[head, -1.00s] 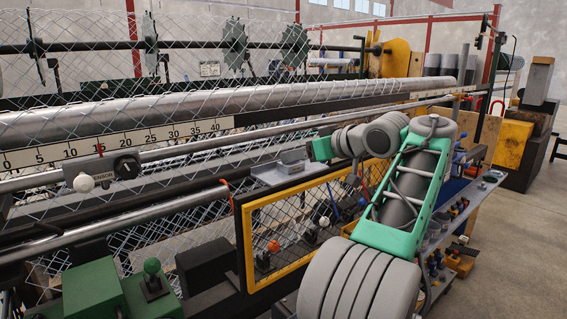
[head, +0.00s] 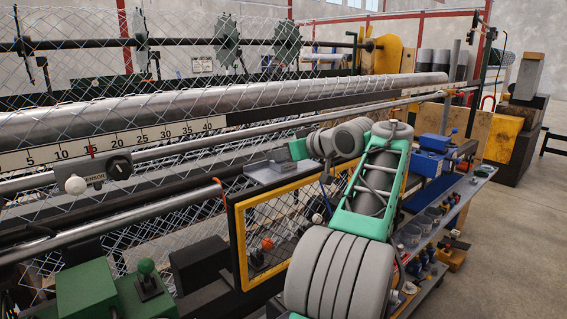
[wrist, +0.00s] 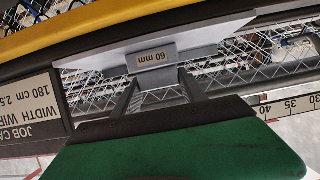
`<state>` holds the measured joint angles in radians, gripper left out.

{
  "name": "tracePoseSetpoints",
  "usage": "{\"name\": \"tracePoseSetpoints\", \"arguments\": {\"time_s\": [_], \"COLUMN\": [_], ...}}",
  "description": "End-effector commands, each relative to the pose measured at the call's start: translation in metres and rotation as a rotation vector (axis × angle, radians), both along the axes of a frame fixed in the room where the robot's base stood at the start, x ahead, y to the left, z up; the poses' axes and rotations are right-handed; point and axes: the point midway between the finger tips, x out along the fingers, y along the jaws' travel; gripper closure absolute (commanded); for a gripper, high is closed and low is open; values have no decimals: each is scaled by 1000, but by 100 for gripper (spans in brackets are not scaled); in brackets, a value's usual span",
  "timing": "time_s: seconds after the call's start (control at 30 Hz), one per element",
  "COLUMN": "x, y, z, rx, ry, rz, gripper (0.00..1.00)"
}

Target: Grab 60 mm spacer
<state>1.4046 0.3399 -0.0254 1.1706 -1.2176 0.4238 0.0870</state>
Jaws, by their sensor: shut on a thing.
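The 60 mm spacer is a grey block with an upside-down "60 mm" label (wrist: 157,58) in the wrist view. In the head view the small grey spacer (head: 279,161) sits at a light grey shelf (head: 262,177) above the yellow-framed mesh guard. My gripper (wrist: 160,85) is shut on the spacer, with a dark finger on each side of it just below the label. In the head view my green gripper end (head: 298,149) meets the spacer from the right. The fingertips are too small to make out there. I cannot tell whether the spacer touches the shelf.
The yellow-framed guard (head: 238,250) stands below the shelf. A long steel tube (head: 200,112) and a ruler scale (head: 130,140) run behind it. A job card (wrist: 30,110) is close at the left in the wrist view. A blue vise (head: 430,160) stands on the bench at right.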

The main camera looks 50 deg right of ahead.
Motion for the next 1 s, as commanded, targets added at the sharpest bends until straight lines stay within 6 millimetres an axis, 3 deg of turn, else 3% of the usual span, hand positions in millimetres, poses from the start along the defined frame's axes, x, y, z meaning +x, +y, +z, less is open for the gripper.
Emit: {"name": "tracePoseSetpoints", "arguments": {"time_s": [0.5, 0.8, 1.0], "x": [0, 0, 4], "y": [0, 0, 3], "z": [0, 2, 17], "rx": [0, -1, -3], "ry": [0, -1, -1], "rz": [0, 0, 7], "gripper": [100, 100, 100]}}
